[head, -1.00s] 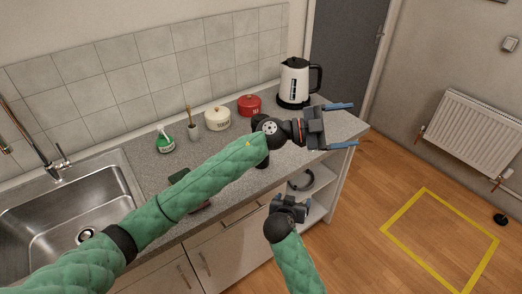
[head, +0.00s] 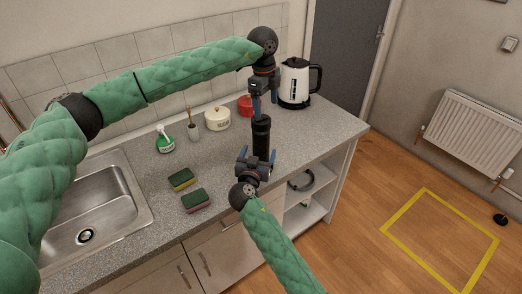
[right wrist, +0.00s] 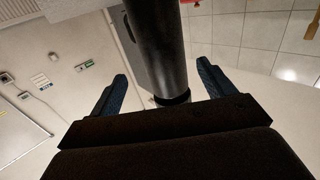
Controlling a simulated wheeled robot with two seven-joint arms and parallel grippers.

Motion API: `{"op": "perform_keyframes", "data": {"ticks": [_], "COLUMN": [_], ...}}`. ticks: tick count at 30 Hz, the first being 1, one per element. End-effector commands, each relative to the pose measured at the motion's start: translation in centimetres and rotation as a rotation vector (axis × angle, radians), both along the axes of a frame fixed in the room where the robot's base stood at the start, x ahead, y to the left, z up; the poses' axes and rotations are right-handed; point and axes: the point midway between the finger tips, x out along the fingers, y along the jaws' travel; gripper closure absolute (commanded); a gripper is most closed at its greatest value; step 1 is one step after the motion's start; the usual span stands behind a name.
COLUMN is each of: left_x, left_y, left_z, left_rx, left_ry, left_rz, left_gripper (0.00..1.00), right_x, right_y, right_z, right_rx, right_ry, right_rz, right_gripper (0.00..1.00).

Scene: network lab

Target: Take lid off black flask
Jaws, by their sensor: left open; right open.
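The black flask (head: 260,143) stands upright on the counter near its front edge, with its black lid (head: 261,121) at the top. My left gripper (head: 262,107) points down from above, its open fingers at or just above the lid; contact cannot be told. My right gripper (head: 257,164) is open in front of the flask's lower body. In the right wrist view the flask's dark cylinder (right wrist: 157,45) lies between the open fingers of my right gripper (right wrist: 162,85). The fingers stand clear of its sides.
A white kettle (head: 295,83), a red pot (head: 245,105) and a cream pot (head: 217,118) stand behind the flask. Two sponges (head: 182,179) (head: 196,201), a green bottle (head: 165,143) and the sink (head: 99,215) are to the left. Bare counter lies right of the flask.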

Motion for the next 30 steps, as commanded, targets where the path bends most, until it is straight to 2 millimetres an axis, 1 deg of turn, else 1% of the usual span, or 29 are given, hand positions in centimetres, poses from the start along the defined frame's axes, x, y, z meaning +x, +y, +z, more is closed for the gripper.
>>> {"op": "perform_keyframes", "data": {"ticks": [1,5,8,15,21,25,30], "left_x": [0.4,0.9,0.9,0.9,0.9,0.8,0.8], "left_y": [0.7,1.6,1.7,1.6,1.6,1.6,1.6], "left_z": [0.4,0.9,0.9,0.9,0.9,0.9,0.9], "left_rx": [0.029,0.062,0.066,0.063,0.063,0.062,0.062], "left_ry": [-0.007,-0.015,-0.015,-0.014,-0.014,-0.013,-0.014], "left_rz": [0.018,0.041,0.043,0.041,0.041,0.040,0.040], "left_gripper": [0.21,0.21,0.21,0.21,0.21,0.21,0.21], "right_x": [0.2,0.7,1.5,4.7,6.9,7.7,8.0], "right_y": [0.2,0.4,0.3,-0.5,-0.9,-1.1,-1.2], "right_z": [0.2,0.4,0.5,0.4,0.4,0.3,0.4], "right_rx": [-0.002,-0.004,-0.004,-0.006,-0.005,-0.004,-0.003], "right_ry": [-0.008,-0.017,-0.019,-0.017,-0.017,-0.015,-0.016], "right_rz": [0.004,0.008,0.009,0.008,0.009,0.009,0.008], "right_gripper": [0.18,0.18,0.18,0.18,0.18,0.18,0.18]}}
